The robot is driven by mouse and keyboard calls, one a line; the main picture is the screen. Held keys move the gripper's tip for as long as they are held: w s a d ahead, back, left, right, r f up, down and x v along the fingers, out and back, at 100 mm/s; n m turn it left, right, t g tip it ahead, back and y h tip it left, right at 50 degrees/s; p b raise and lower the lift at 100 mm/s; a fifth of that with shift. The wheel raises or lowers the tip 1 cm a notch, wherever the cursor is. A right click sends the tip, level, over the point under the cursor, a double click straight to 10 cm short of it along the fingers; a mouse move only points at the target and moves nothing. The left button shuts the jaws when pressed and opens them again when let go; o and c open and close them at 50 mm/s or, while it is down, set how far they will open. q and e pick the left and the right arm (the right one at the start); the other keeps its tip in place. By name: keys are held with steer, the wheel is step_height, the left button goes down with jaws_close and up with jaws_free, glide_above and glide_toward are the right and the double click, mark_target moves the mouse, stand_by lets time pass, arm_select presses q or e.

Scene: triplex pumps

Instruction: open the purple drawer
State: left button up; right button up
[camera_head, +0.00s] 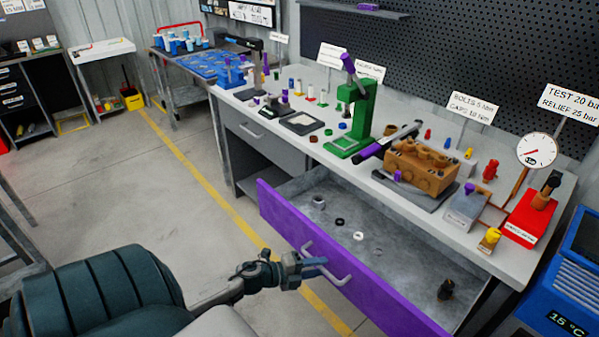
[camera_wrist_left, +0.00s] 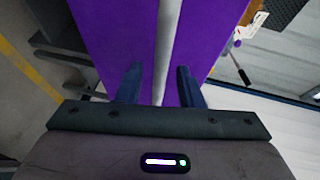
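The purple drawer (camera_head: 345,265) is pulled out from under the workbench, and its grey inside shows. Its purple front also fills much of the left wrist view (camera_wrist_left: 110,40). A pale bar handle (camera_head: 340,276) is on the front. My left gripper (camera_head: 318,268) is at this handle. In the left wrist view, my left gripper's fingers (camera_wrist_left: 158,78) stand apart, with the handle bar (camera_wrist_left: 168,40) running between them and gaps visible beside it. My right gripper is not in view.
The drawer holds several small parts, including a black one (camera_head: 446,289) and a white ring (camera_head: 358,236). The bench top (camera_head: 300,155) carries a green press (camera_head: 355,115) and a brown pump block (camera_head: 420,168). A blue unit (camera_head: 565,290) stands at right. Floor (camera_head: 120,190) left of the drawer is clear.

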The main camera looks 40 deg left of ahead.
arm_select(q)
steer(key=v, duration=0.9)
steer(key=shift+s+b, duration=0.25)
steer(key=shift+b, duration=0.05)
steer(key=shift+a, duration=0.15)
